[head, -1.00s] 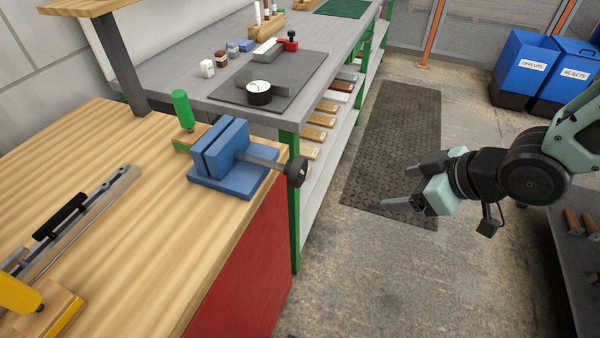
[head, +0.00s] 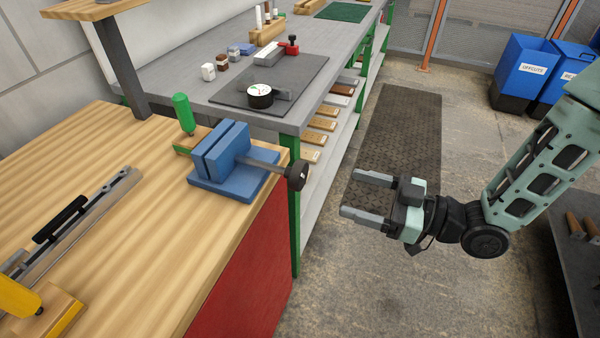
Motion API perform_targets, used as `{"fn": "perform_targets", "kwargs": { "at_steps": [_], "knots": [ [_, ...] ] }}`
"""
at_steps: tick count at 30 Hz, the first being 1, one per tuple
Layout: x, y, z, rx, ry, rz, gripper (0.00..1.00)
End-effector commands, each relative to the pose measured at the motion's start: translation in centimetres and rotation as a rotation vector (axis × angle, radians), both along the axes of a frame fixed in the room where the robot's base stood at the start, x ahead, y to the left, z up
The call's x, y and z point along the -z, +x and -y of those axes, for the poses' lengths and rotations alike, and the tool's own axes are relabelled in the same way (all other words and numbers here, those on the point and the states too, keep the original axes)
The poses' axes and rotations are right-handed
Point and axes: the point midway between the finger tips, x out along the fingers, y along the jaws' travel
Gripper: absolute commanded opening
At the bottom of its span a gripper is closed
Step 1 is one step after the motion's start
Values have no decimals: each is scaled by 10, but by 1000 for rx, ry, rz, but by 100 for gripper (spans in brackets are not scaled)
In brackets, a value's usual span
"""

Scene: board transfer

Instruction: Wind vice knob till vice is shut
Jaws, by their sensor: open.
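A blue vice (head: 226,162) sits at the right edge of the wooden bench. Its two jaws stand close together with a narrow dark line between them; I cannot tell whether they touch. A grey screw runs right from the vice to a dark round knob (head: 297,175), which overhangs the bench edge. My gripper (head: 358,194) is open and empty to the right of the knob, over the floor. Its two fingers point left toward the knob, with a clear gap between them and it.
The wooden bench (head: 110,210) carries a green-handled tool (head: 183,112) behind the vice and a yellow-handled tool (head: 18,295) at front left. A grey workbench (head: 190,88) with a dial gauge (head: 259,95) stands behind. Blue bins (head: 525,66) stand far right.

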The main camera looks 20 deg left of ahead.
Motion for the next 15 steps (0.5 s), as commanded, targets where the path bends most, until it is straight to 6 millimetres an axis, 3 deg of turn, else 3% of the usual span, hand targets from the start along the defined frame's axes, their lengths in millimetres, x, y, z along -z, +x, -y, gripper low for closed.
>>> {"fn": "perform_targets", "kwargs": {
  "at_steps": [9,15],
  "knots": [
    [-2,4,-68,-2,1,0,75],
    [-1,7,-101,-1,0,0,75]
  ]
}}
